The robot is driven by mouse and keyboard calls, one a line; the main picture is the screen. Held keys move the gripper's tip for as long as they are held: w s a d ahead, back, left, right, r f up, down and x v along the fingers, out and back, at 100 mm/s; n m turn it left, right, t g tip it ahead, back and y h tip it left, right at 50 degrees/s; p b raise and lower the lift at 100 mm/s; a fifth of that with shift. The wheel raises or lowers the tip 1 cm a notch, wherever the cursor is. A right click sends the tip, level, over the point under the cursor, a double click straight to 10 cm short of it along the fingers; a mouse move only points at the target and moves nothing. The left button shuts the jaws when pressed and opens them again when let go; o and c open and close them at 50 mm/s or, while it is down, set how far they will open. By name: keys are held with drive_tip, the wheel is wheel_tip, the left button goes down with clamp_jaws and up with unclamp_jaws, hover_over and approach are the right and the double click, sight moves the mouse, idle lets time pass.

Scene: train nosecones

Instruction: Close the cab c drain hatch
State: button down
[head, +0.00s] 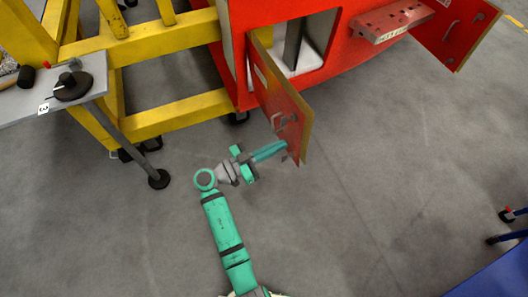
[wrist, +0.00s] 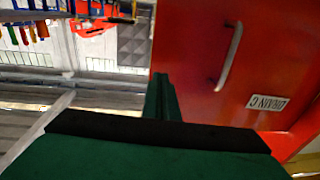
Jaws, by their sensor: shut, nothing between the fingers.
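The cab c drain hatch (head: 278,95) is a red door with a pale wooden edge, standing swung open from the red cab side. Its handle (head: 279,123) is near its free end. In the wrist view the red hatch face (wrist: 200,95) fills the right side, with a metal handle (wrist: 230,58) and an upside-down "DRAIN C" label (wrist: 267,103). My gripper (head: 284,148) is shut and empty, its tips beside the hatch face near the free end, below the handle. In the wrist view its closed fingers (wrist: 162,98) point along the hatch. I cannot tell if they touch it.
The hatch opening (head: 303,45) shows a dark upright inside. Another red door (head: 456,25) stands open at right, near a red bracket (head: 392,20). Yellow framing (head: 175,115) and a grey table (head: 60,92) are at left. The floor right of the hatch is clear.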

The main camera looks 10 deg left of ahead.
sight(298, 137)
drive_tip(key=shift+x, duration=2.25)
drive_tip(key=shift+w+d, duration=0.15)
